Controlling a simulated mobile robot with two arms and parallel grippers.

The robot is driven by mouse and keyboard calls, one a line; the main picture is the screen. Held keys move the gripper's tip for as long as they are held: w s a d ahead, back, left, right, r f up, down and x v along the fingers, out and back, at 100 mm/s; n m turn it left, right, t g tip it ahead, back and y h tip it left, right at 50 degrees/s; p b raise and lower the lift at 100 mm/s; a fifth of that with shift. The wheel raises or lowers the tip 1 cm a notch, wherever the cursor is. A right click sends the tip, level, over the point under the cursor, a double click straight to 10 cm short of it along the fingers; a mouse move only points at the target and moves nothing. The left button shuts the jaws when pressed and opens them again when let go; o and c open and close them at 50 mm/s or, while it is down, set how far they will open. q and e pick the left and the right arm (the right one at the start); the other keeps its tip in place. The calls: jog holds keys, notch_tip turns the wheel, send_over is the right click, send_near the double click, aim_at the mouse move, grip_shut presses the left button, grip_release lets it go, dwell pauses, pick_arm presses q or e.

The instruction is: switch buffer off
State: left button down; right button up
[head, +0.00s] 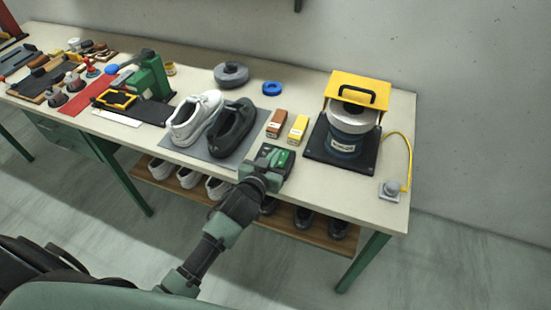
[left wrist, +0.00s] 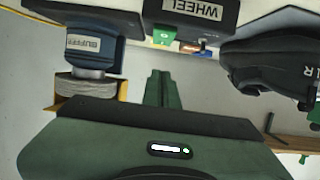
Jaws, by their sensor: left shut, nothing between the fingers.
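The buffer (head: 345,140) stands at the right of the bench, with a blue body, a grey wheel and a yellow guard. It also shows in the left wrist view (left wrist: 85,45). My left gripper (head: 277,157) is at the bench's front edge, between the dark shoe and the buffer. Its fingers (left wrist: 163,75) are shut and empty, pointing toward the box, apparently apart from it.
A white shoe (head: 195,118) and a black shoe (head: 232,127) sit on a grey mat. Brown (head: 276,123) and yellow (head: 298,128) blocks stand beside them. A grey knob unit (head: 390,189) on a yellow cable is at the right front corner. Shoes fill the lower shelf (head: 300,235).

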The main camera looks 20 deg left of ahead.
pick_arm(q)
jog(key=s+b, duration=0.2)
jog(key=s, duration=0.7)
jog(key=shift+s+a+r, duration=0.2)
jog(key=shift+s+r, duration=0.05)
jog(key=shift+s, duration=0.1)
jog(key=s+f+m+g+b, duration=0.1)
jog(key=s+f+g, duration=0.3)
jog(key=f, duration=1.2)
jog(key=s+f+g+b, duration=0.1)
jog(key=s+f+g, duration=0.4)
jog(key=f, duration=1.2)
jog(key=s+a+f+g, duration=0.1)
jog(key=s+f, duration=0.5)
jog(key=s, duration=0.4)
jog(key=s+a+f+g+b, duration=0.1)
jog(key=s+a+f+g, duration=0.1)
jog(key=s+f, duration=0.5)
jog(key=s+a+f+m+g+b, duration=0.1)
jog(key=s+f, duration=0.6)
jog(key=s, duration=0.7)
jog(key=shift+a+g+y, duration=0.3)
